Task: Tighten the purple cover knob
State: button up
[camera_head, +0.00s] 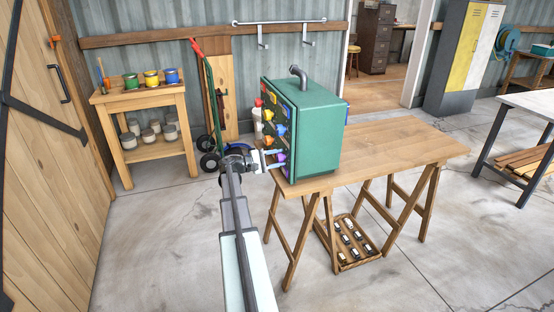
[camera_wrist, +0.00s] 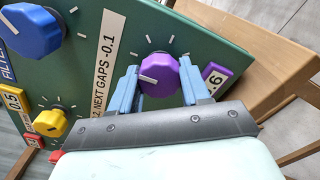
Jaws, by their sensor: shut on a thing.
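In the head view my gripper (camera_head: 274,161) is at the lower part of the panel on the left side of the green box (camera_head: 318,128). The knob (camera_head: 281,157) is small and partly covered there.
A blue knob (camera_wrist: 30,30) and a yellow knob (camera_wrist: 51,122) are on the same panel. A white label strip (camera_wrist: 106,70) runs beside the purple knob, and a purple tag (camera_wrist: 215,80) is right of it. The box stands on a wooden table (camera_head: 400,145); its right part is clear.

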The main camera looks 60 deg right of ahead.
jog(key=shift+m, duration=0.3)
jog(key=m, duration=0.4)
jog(key=shift+m, duration=2.1)
jog(key=o, duration=1)
jog(key=shift+o, duration=0.2)
jog(key=v, duration=1.4)
jog(key=shift+d+r, duration=0.1)
